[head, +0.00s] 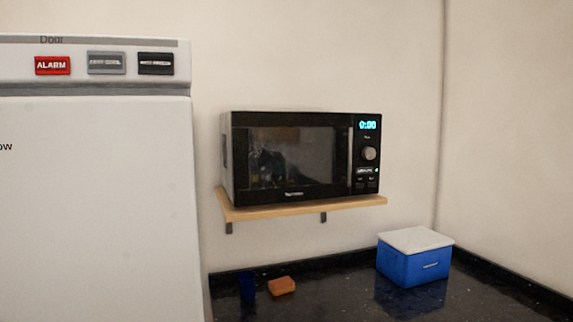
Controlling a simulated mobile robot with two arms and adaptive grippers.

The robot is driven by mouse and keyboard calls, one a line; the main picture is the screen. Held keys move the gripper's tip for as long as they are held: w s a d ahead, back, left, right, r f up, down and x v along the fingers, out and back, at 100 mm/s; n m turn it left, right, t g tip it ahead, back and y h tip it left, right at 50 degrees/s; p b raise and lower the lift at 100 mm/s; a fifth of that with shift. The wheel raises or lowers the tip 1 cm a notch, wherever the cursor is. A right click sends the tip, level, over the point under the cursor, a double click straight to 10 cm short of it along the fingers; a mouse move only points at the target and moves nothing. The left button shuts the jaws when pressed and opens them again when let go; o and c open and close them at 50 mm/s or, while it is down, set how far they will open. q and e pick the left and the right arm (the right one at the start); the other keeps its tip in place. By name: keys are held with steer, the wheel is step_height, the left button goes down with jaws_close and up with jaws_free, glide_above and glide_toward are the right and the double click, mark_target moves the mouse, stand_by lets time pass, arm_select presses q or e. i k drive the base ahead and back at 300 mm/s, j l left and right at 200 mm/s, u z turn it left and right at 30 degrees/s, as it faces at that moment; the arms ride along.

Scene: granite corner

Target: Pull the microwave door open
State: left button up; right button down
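A black microwave (237,160) stands on a wooden wall shelf (300,208) in the head view. Its dark glass door (310,160) faces me and looks shut flush with the front. An upright handle (349,155) runs along the door's right edge. The control panel (367,187) right of it has a lit blue display and a round knob. Neither of my grippers is in view, so their places relative to the microwave do not show.
A white fridge (90,200) with coloured labels stands at the left, close to the shelf. A dark granite counter (335,300) lies below. It holds a blue box with a white lid (414,263), an orange block (282,286) and a dark blue cup (247,286). The air before the microwave looks clear.

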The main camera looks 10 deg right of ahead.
mark_target(278, 156)
steer(key=i+j, duration=0.1)
steer(key=i, duration=0.35)
steer(key=i+z, duration=0.15)
steer(key=z, duration=1.3)
